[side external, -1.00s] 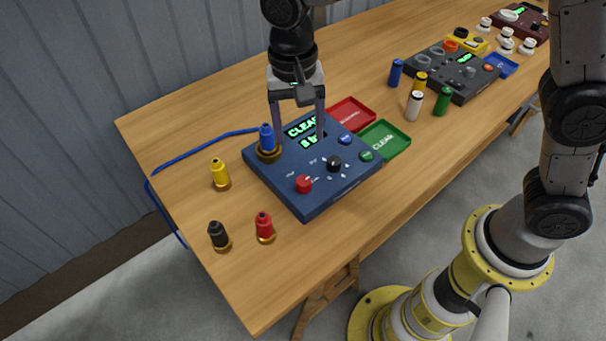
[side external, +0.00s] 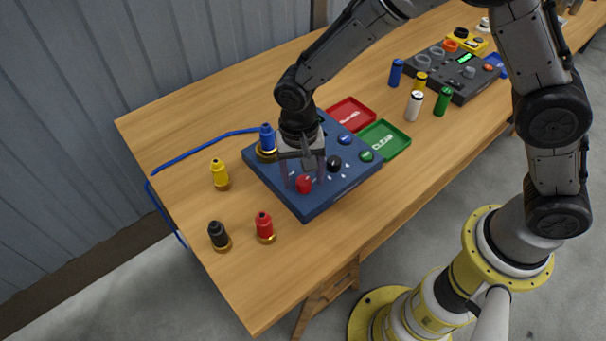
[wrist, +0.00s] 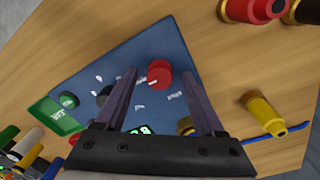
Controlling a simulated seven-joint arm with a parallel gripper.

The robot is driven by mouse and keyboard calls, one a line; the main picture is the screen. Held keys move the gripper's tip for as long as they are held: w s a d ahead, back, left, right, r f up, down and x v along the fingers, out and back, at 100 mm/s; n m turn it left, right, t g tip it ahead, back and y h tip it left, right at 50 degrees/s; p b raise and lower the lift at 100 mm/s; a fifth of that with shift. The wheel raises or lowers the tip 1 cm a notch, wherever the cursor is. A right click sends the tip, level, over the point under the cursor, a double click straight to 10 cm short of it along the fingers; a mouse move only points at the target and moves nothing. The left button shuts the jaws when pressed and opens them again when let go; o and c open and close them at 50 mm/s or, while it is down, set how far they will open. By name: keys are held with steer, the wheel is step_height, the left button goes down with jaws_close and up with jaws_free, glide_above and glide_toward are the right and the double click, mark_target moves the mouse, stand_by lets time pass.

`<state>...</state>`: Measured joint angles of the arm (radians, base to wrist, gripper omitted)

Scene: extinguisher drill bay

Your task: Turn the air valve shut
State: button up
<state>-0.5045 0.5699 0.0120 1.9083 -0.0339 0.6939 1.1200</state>
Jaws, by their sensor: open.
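A blue control panel (side external: 320,200) lies on the wooden table, and it also shows in the wrist view (wrist: 120,60). It carries a red knob (side external: 303,185) near its front left edge and a black knob (side external: 334,163) beside it. The printed labels are too small to read, so I cannot tell which control is the air valve. My gripper (side external: 305,181) is open and points down over the red knob. In the wrist view the red knob (wrist: 158,75) sits between the spread fingertips, with gaps on both sides. The black knob (wrist: 103,94) is partly behind one finger.
A blue bottle-shaped piece (side external: 267,137) stands at the panel's back left corner. Yellow (side external: 220,173), black (side external: 218,235) and red (side external: 265,226) ones stand left of it. A red tray (side external: 350,113) and green tray (side external: 388,140) adjoin the panel. A dark panel (side external: 450,75) lies farther back.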

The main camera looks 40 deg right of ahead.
steer(key=shift+c, duration=0.2)
jaws_close()
steer(key=shift+n, duration=0.4)
steer(key=n, duration=0.3)
steer(key=shift+n, duration=0.4)
steer(key=n, duration=0.4)
steer(key=shift+t, duration=0.3)
steer(key=n, duration=0.9)
steer(key=shift+n, duration=0.3)
